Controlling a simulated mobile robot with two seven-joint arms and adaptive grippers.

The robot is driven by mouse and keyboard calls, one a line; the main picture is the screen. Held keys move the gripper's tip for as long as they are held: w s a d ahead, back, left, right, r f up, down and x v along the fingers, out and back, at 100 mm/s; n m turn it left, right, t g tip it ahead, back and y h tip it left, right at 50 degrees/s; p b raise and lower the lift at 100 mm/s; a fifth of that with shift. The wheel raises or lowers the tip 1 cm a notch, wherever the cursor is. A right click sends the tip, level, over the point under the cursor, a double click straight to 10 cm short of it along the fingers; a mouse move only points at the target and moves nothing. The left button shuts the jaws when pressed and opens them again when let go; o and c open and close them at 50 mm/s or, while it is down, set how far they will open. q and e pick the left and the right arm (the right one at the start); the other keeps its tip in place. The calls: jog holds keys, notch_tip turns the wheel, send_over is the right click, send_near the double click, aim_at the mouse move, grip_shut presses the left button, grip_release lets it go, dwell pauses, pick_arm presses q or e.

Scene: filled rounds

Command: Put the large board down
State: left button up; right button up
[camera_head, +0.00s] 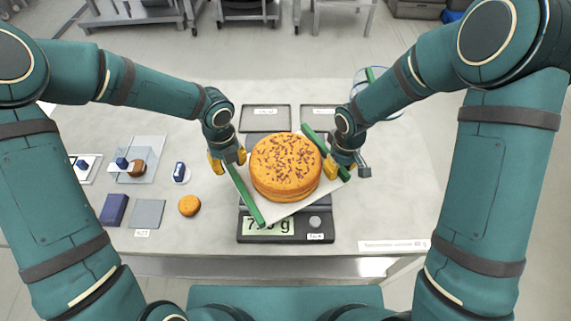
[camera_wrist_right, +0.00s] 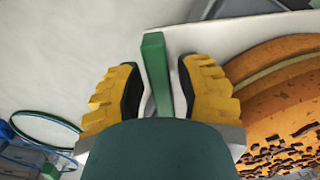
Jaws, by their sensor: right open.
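The large board (camera_head: 291,207) is a pale sheet with a green grip bar along its left side (camera_head: 246,198) and another on its right (camera_head: 312,137). It sits turned over the black scale (camera_head: 285,237); whether it rests fully on the scale is hidden. A round orange cake (camera_head: 286,165) with brown sprinkles stands on it. My right gripper (camera_head: 342,164) is open, its yellow fingers apart on either side of the right bar; in the right wrist view the bar (camera_wrist_right: 155,68) stands between them with gaps. My left gripper (camera_head: 228,160) is at the left bar's far end, fingers apart.
The scale's display shows a reading in grams, partly covered. Left on the table (camera_head: 75,130) are a small orange cake (camera_head: 189,205), a blue block (camera_head: 114,209), a grey square (camera_head: 148,213) and small boards. Two dark trays (camera_head: 265,118) lie behind. The table's right front is mostly clear.

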pick_arm(q)
notch_tip(320, 180, up, 9)
jog(key=shift+r, duration=0.2)
pick_arm(e)
notch_tip(320, 180, up, 12)
dwell(0.4)
jog(key=shift+s, duration=0.1)
dwell(0.4)
